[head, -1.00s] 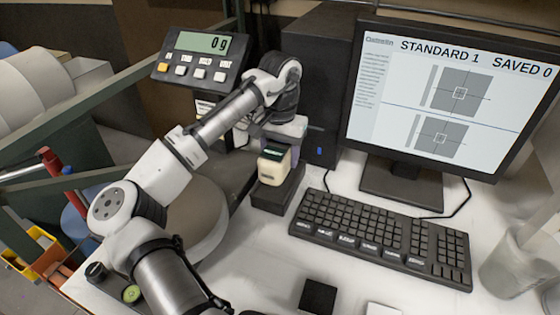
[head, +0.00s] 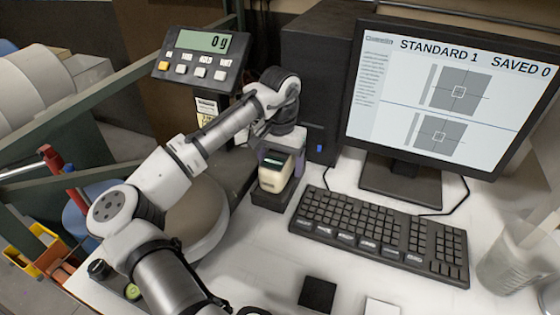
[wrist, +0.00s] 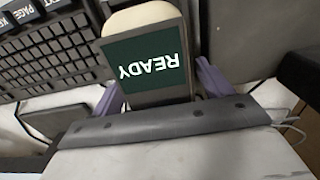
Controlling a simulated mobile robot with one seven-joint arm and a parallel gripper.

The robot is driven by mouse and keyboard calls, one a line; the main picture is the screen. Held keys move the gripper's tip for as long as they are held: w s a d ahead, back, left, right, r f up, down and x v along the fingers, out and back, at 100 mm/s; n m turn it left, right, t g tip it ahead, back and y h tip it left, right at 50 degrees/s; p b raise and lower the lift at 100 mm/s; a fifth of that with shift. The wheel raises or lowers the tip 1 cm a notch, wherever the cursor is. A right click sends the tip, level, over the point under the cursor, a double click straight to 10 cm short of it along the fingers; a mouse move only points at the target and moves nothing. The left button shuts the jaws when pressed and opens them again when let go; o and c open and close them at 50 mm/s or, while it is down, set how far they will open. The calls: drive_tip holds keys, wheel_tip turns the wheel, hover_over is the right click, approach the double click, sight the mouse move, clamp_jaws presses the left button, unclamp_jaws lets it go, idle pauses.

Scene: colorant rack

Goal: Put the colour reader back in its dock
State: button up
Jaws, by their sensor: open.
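The colour reader (head: 277,174) is a cream block with a dark screen. It stands in or on the black dock (head: 268,199) left of the keyboard; I cannot tell how fully it is seated. In the wrist view the reader's screen (wrist: 145,65) reads READY, upside down. My gripper (head: 272,158) is open, its purple fingers on either side of the reader. In the wrist view my gripper (wrist: 160,85) has a finger at each side of the screen. Whether the fingers touch it is unclear. The dock's inside is hidden.
The keyboard (head: 380,237) lies right of the dock, below the monitor (head: 450,100). A dark computer case (head: 320,80) stands behind. A scale with a round pan (head: 195,220) and a display (head: 203,57) is at left. A black square (head: 318,294) lies in front.

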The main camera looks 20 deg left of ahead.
wheel_tip(320, 180, up, 12)
drive_tip(key=b, duration=0.2)
drive_tip(key=shift+r+b, duration=0.1)
drive_tip(key=shift+b, duration=0.3)
